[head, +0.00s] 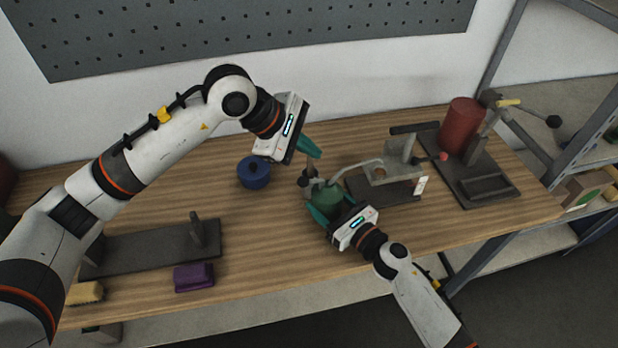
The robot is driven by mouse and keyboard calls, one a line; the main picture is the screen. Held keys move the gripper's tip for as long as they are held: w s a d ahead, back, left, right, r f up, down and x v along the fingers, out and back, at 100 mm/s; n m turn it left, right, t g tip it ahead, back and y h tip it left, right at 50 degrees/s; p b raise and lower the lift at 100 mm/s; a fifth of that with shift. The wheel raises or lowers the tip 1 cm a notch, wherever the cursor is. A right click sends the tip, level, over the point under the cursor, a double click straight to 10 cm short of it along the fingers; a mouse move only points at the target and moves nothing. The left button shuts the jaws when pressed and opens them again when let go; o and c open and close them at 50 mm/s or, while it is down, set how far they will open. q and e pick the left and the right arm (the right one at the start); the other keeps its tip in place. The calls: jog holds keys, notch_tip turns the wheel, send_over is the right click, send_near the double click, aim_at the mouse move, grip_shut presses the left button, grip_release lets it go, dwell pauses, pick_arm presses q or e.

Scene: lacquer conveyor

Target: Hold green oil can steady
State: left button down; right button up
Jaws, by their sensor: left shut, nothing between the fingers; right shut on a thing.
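The green oil can (328,195) stands on the wooden bench near its middle, with a thin grey spout curving up to the right. My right gripper (330,212) is shut on the can's body from the front right and hides part of it. My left gripper (308,147) is shut and empty, above and behind the can, apart from it. A small dark knobbed part (308,178) shows just left of the can, below the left gripper; whether it touches the can I cannot tell.
A blue round container (253,172) stands left of the can. A grey fixture (393,178) sits close right, and a red cylinder (461,125) on a dark base stands farther right. A dark stand (155,248), purple block (194,277) and brush (85,293) lie front left.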

jog(key=o, duration=1.2)
